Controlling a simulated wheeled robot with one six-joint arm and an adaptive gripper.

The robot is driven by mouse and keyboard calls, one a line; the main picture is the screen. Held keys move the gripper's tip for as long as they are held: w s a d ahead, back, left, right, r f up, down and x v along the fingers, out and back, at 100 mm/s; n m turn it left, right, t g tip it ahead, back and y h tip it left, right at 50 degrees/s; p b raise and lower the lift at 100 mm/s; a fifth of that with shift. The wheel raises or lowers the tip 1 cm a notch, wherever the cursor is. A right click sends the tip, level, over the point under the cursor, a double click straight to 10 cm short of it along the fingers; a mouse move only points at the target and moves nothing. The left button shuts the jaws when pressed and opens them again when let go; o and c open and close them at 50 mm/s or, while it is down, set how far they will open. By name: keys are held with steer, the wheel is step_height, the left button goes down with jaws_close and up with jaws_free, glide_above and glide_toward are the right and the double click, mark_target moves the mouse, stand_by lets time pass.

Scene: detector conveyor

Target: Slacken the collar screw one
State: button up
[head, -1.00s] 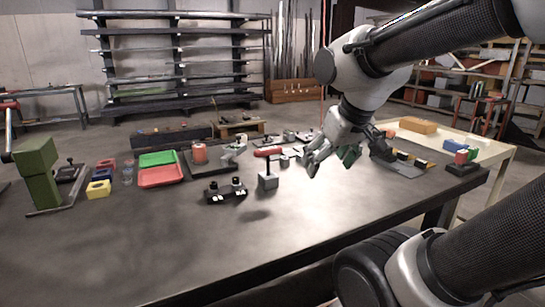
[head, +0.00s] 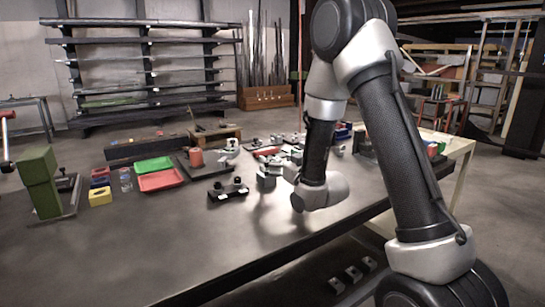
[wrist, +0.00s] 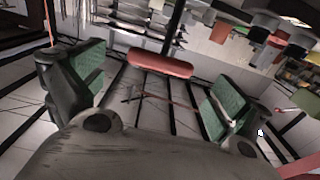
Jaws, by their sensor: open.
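In the head view a red handle (head: 267,151) lies across the top of a small grey block (head: 266,179) on the bench. I take this to be the collar screw's handle, but no label shows. In the wrist view a red bar (wrist: 160,63) lies crosswise ahead of my gripper (wrist: 155,78). The green-padded fingers are open, one on each side of it, and nothing is held. I cannot tell how far the bar is from the pads. In the head view my wrist stands just right of the grey block, and my fingers are mostly hidden.
A black base with two knobs (head: 228,191) stands left of the block. Green (head: 154,164) and red (head: 160,181) trays, a yellow block (head: 100,196) and a green press-like stand (head: 39,182) are farther left. The bench's front left is clear.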

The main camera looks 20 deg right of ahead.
mark_target(268, 154)
steer(key=x, duration=0.7)
steer(key=shift+a, duration=0.15)
steer(key=c, duration=0.9)
